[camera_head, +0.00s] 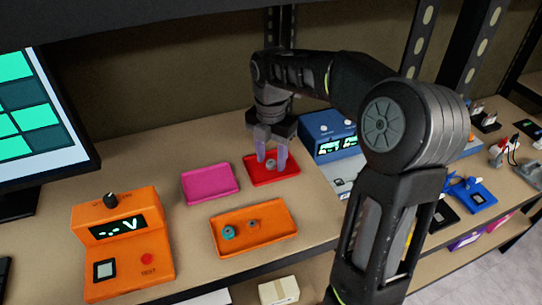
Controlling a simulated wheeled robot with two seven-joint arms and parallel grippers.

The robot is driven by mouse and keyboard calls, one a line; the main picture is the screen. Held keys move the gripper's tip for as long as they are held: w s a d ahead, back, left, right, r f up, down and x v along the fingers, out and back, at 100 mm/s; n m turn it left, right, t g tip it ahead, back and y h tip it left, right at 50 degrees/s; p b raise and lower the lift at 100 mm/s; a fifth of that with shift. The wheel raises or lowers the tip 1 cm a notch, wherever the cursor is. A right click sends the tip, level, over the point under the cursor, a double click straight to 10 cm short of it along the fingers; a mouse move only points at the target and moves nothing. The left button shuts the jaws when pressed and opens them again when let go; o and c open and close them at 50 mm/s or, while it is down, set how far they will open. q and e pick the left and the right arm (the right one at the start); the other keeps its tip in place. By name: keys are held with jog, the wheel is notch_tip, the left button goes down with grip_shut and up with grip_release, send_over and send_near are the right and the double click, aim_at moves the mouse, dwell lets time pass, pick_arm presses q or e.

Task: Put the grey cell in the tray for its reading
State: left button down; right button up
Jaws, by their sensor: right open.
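A small grey cell (270,164) is at the red tray (287,176), between the fingertips of my right gripper. My right gripper (271,166) points down over the red tray with its fingers apart, one on each side of the cell. I cannot tell whether the fingers touch it. A pink tray (210,184) lies empty to the left. My left gripper is out of view.
A monitor (35,115) stands at the left. A blue instrument (328,130) with lit displays stands just right of the red tray. A small box (278,291) is at the lower edge. Bare bench lies between the tester and the pink tray.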

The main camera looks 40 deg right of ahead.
aim_at(271, 162)
jog(key=shift+r, duration=0.6)
notch_tip(271, 162, up, 4)
jog(key=shift+r+b, duration=0.1)
jog(key=shift+b, duration=0.25)
notch_tip(271, 162, up, 2)
jog(key=shift+r+p, duration=0.25)
jog(key=shift+p, duration=0.6)
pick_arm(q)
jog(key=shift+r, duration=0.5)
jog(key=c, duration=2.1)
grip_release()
pick_arm(e)
jog(key=shift+f, duration=0.1)
